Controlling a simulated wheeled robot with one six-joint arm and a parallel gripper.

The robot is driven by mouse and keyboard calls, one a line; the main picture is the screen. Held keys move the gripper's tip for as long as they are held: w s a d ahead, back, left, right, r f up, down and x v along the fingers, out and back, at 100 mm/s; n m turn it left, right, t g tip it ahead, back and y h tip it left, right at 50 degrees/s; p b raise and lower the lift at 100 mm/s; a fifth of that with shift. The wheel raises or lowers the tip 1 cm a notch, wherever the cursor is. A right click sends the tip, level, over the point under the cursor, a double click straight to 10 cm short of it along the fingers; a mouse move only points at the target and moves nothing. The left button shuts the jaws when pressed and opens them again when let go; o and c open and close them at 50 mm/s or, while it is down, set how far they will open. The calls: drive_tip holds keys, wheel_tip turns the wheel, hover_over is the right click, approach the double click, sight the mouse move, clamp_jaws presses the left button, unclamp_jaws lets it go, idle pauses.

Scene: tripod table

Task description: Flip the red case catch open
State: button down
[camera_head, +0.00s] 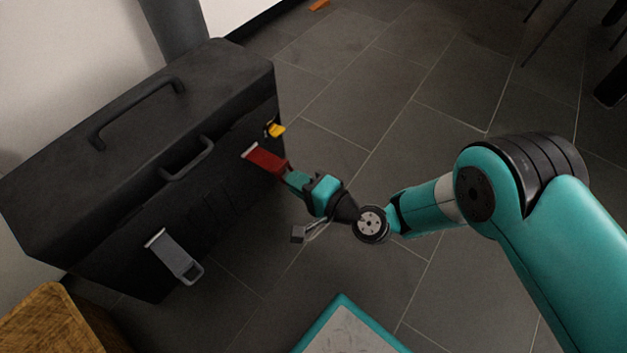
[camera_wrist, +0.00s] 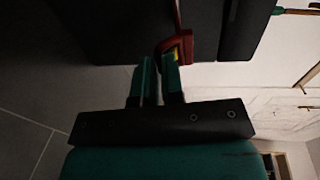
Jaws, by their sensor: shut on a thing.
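The black case (camera_head: 150,150) stands at the left in the head view, with its front facing my arm. The red catch (camera_head: 264,158) is on the right part of that front and sticks out from it at a slant. My gripper (camera_head: 288,176) is at the lower end of the red catch and shut on it. In the wrist view the red catch (camera_wrist: 176,46) shows at the tips of my gripper (camera_wrist: 158,66). The fingers hide part of its lower end.
A grey catch (camera_head: 175,257) sticks out from the left part of the case front. A small yellow part (camera_head: 275,130) sits just beyond the red catch. A black handle (camera_head: 188,160) is on the front, and a wooden thing (camera_head: 55,320) stands at the lower left.

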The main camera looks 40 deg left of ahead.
drive_tip(key=shift+a+f, duration=0.15)
drive_tip(key=shift+f, duration=0.4)
drive_tip(key=shift+s+f+b, duration=0.1)
drive_tip(key=shift+f+b, duration=0.1)
drive_tip(key=shift+b, duration=0.15)
drive_tip(key=c, duration=1.2)
unclamp_jaws()
drive_tip(key=shift+a+f, duration=0.1)
drive_tip(key=shift+d, duration=0.25)
drive_tip(key=shift+w+d+r+p, duration=0.2)
drive_tip(key=shift+d+r+p, duration=0.25)
drive_tip(key=shift+d+p, duration=2.6)
drive_tip(key=shift+w+d+r+p, duration=0.2)
drive_tip(key=shift+d+r+p, duration=0.25)
drive_tip(key=shift+d+p, duration=2.6)
drive_tip(key=shift+w+d+r+p, duration=0.2)
drive_tip(key=shift+d+r+p, duration=0.25)
drive_tip(key=shift+d+p, duration=2.6)
drive_tip(key=shift+a+p, duration=0.65)
drive_tip(key=shift+a, duration=0.05)
